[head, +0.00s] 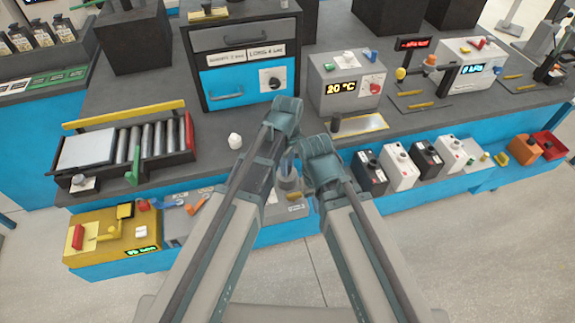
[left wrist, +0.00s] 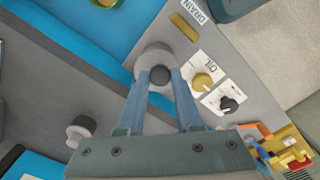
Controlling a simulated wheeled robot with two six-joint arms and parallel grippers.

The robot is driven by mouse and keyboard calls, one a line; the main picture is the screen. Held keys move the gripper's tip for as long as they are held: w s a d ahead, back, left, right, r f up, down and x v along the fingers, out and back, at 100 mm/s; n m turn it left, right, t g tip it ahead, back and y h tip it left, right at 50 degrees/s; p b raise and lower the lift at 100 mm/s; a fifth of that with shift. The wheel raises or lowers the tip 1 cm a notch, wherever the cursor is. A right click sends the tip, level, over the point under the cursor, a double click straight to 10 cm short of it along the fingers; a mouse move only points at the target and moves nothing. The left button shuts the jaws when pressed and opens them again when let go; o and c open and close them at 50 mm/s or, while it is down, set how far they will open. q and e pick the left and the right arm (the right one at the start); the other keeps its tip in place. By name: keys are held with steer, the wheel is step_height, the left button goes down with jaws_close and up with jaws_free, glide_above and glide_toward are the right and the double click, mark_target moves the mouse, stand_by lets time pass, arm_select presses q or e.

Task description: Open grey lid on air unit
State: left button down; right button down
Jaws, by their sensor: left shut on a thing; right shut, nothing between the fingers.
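The air unit (left wrist: 215,60) is a grey panel with a yellow OIL knob, a black knob and a DRAIN label. A round grey lid (left wrist: 153,56) with a dark round knob (left wrist: 160,75) stands at its left edge. My left gripper (left wrist: 160,78) is shut on the knob, one finger on each side. In the head view, the unit (head: 296,209) shows low between my two arms, and my left gripper (head: 288,165) is partly hidden. My right gripper (head: 318,150) is close beside it on the right. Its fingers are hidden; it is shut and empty.
Another grey round knob (left wrist: 80,130) stands left of my fingers. In the head view, a blue drawer cabinet (head: 245,85), a 20 °C box (head: 345,90) and a roller conveyor (head: 150,138) stand on the bench. Several black and white boxes (head: 399,168) line the lower shelf at right.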

stand_by(0.9)
arm_select(q)
steer(key=shift+w+r+g, duration=0.3)
steer(key=shift+w+g, duration=0.35)
steer(key=shift+g, duration=0.05)
steer(key=shift+w+a+r+g+h, duration=0.1)
steer(key=shift+w+a+g+h, duration=0.05)
steer(key=shift+w+g+h, duration=0.25)
steer(key=shift+w+a+r+g+h+b, duration=0.15)
steer(key=shift+w+g+h+b, duration=0.2)
steer(key=shift+g, duration=0.65)
steer(key=shift+a+r+g, duration=0.1)
steer(key=shift+r+g, duration=0.15)
steer(key=shift+g, duration=0.45)
